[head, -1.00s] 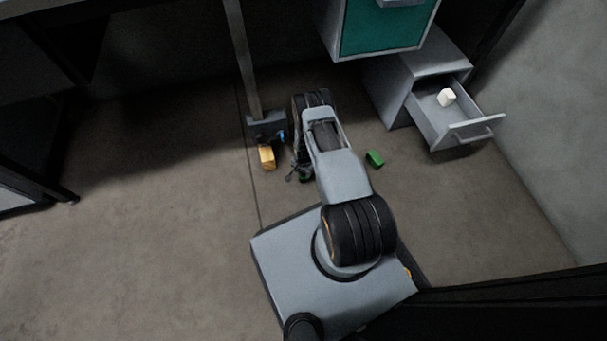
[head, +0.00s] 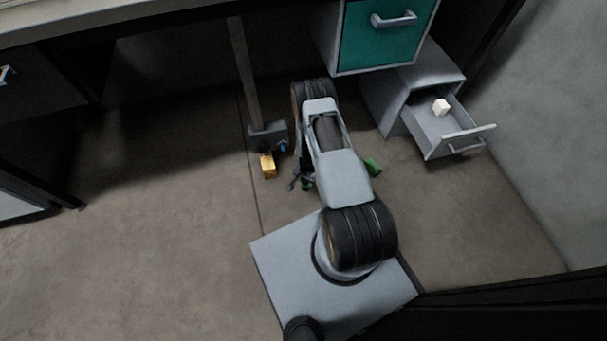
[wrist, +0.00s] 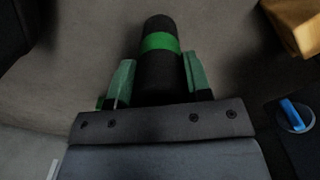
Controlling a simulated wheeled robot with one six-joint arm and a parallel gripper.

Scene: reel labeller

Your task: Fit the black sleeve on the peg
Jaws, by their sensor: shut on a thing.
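The black sleeve (wrist: 158,82) is a dark cylinder with a green band around it, seen in the wrist view. My gripper (wrist: 157,66) is shut on it, with one green-padded finger on each side. The sleeve's far end sticks out past the fingertips. In the head view my gripper (head: 302,183) is low near the floor and mostly hidden by my arm.
A yellow-orange block (head: 268,166) lies on the floor left of my gripper. A green block (head: 373,167) lies to the right. A grey post (head: 247,80) stands behind. Floor at left is clear.

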